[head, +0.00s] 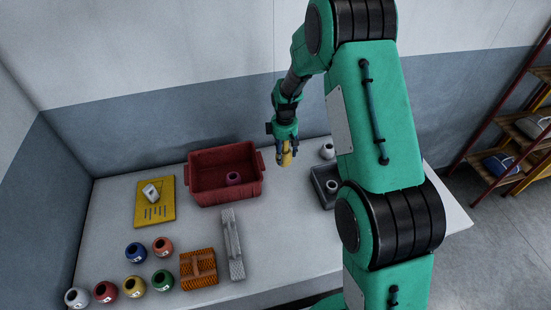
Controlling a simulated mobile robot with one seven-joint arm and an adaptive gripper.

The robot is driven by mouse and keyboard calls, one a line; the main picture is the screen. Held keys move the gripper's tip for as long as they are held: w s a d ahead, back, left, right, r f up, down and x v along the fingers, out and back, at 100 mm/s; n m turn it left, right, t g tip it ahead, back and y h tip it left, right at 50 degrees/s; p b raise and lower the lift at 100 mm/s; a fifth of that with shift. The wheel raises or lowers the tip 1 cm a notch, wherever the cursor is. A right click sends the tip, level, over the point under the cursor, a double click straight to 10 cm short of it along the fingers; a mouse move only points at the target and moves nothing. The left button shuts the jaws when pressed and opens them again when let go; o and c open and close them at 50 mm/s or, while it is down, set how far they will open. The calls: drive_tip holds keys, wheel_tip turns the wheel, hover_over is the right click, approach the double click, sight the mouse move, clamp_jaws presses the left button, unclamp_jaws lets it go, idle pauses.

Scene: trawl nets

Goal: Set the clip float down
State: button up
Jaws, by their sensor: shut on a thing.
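My gripper (286,147) points down over the table, to the right of the red crate. It is shut on a small yellow piece, the clip float (286,160), which shows below the fingers. Its upper part is hidden by the fingers. It appears to hang above the tabletop, but the gap is hard to judge from this view.
A yellow board (142,211), several coloured floats, an orange block (198,281) and a grey bar (232,245) lie left and front. Bare tabletop (280,225) shows front centre.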

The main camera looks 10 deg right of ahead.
wheel_tip(320, 180, down, 9)
idle(0.4)
drive_tip(key=shift+w+a, duration=0.1)
drive_tip(key=shift+w, duration=0.1)
drive_tip(key=w+f, duration=0.1)
drive_tip(key=w, duration=1.4)
drive_tip(key=shift+w+d+f, duration=0.25)
drive_tip(key=shift+w+f, duration=0.05)
drive_tip(key=shift+w, duration=0.1)
drive_tip(key=shift+f, duration=1.75)
drive_tip(key=shift+f, duration=0.15)
